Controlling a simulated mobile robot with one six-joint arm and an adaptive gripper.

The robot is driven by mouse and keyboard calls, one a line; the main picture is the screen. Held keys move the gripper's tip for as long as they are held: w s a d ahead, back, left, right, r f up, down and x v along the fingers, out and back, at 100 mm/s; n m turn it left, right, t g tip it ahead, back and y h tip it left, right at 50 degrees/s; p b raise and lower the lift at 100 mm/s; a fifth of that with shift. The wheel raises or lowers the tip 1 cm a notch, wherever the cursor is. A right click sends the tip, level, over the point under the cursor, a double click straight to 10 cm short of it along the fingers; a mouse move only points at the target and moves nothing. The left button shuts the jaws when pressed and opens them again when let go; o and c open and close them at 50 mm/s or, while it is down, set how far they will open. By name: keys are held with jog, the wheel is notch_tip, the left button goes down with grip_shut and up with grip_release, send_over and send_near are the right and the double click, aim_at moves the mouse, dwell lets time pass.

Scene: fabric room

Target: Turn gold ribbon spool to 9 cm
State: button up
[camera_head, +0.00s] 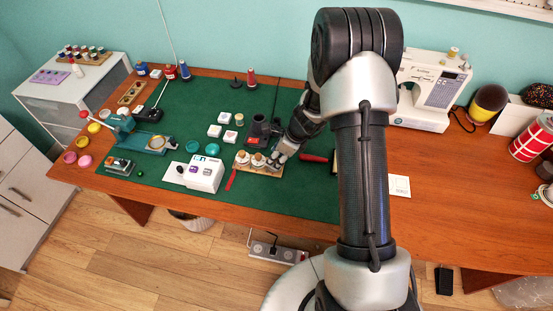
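A small wooden stand (262,169) holds a short row of round whitish-and-tan pieces (258,159) near the front of the green mat. They look like spools, but the picture is too small to tell which one carries gold ribbon, and no centimetre marks can be read. My gripper (279,156) points down and to the left at the right end of this row. It is close to or touching the rightmost piece; I cannot tell which. My gripper's fingers are too small and partly merged with the stand to show whether they are open or shut.
A white box with dark dials (203,173) and a red stick (231,180) lie just left of the stand. A dark holder (258,130) stands behind it, and a red-handled tool (314,158) lies to the right. White square boxes (215,131) sit further left on the mat (205,95).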

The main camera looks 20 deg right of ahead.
jog(key=shift+w+a+f, duration=0.1)
jog(key=shift+f, duration=0.05)
grip_shut()
dwell(0.5)
